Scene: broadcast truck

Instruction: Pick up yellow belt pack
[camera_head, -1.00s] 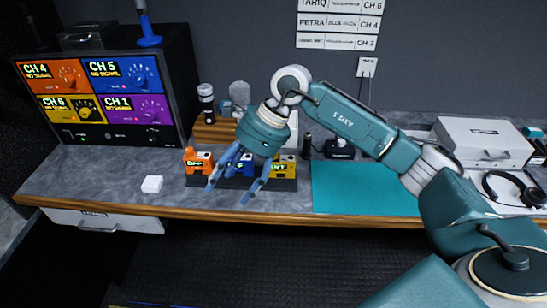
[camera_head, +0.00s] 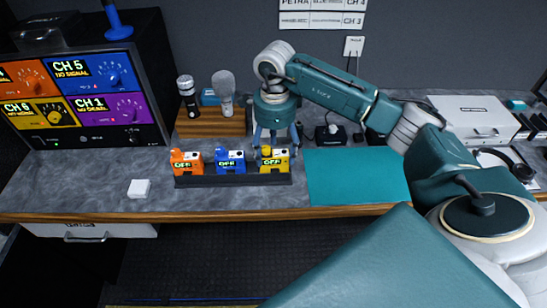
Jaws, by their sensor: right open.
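The yellow belt pack (camera_head: 274,163), marked OFF, stands at the right end of a dark rack (camera_head: 205,182) on the desk. A blue belt pack (camera_head: 230,164) and an orange belt pack (camera_head: 187,165) stand to its left in the same rack. My right gripper (camera_head: 275,143) points down above the yellow pack, its blue fingers apart and empty. The finger ends are partly lost at the pack's top and behind it, so I cannot tell whether they touch it. My left gripper is out of view.
A wooden microphone stand (camera_head: 212,124) is just behind the rack. A small white block (camera_head: 139,189) lies front left. A teal mat (camera_head: 357,178) lies to the right. A monitor (camera_head: 90,103) fills the left; a white case (camera_head: 476,119) stands at right.

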